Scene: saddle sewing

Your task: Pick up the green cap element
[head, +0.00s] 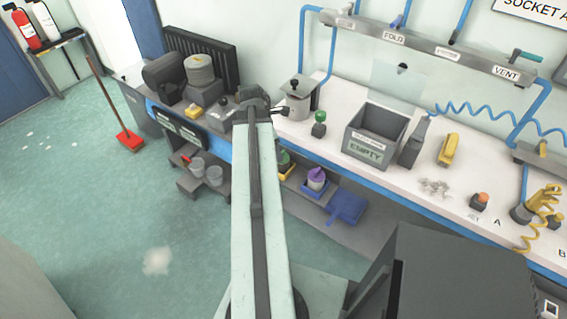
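A small dark block with a green cap (320,117) stands upright on the white workbench, left of the grey bin. A second green-topped item (284,157) sits lower down in a small tray on the shelf below the bench; I cannot tell which of the two is the cap element. My arm reaches up through the middle of the head view. My gripper (282,109) is at its far end, left of the upper green cap and apart from it in the picture. The gripper is small and dark, and its finger opening is not clear.
A grey bin marked EMPTY (377,134) stands right of the green cap. A metal pot (297,98) stands just behind my gripper. A purple-topped item (317,177) is on the lower shelf.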

